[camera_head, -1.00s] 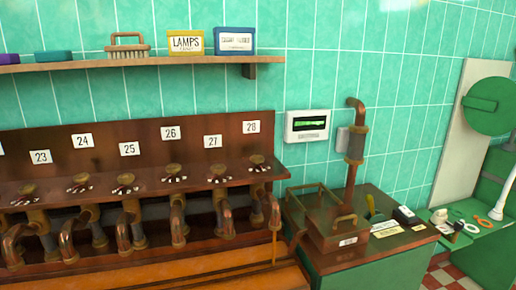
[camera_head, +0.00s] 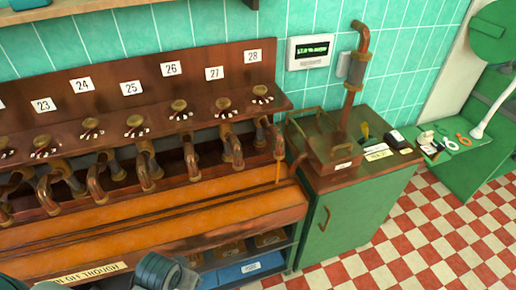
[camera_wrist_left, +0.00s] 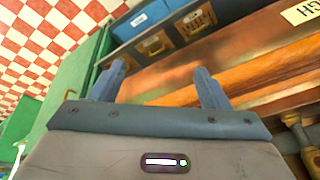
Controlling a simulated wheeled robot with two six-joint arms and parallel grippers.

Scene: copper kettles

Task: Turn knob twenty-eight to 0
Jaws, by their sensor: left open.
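Knob twenty-eight (camera_head: 261,90) is a brass knob on a dark wooden ledge, below the white label 28 (camera_head: 253,56), at the right end of a row of numbered knobs. Pale marks lie around its base; I cannot read its setting. My left gripper (camera_wrist_left: 159,84) is open in the left wrist view, with two grey-blue fingers apart and nothing between them. An orange wooden bench lies beyond the fingers. Part of my left arm shows at the bottom left of the head view, well away from the knob. My right gripper is not in view.
Knob 27 (camera_head: 224,104) stands to the left. Copper pipes (camera_head: 190,155) curve below the ledge, above the orange bench (camera_head: 160,215). A green cabinet (camera_head: 345,215) with a wooden tray (camera_head: 320,150) stands right. The checkered floor (camera_head: 430,235) at right is open.

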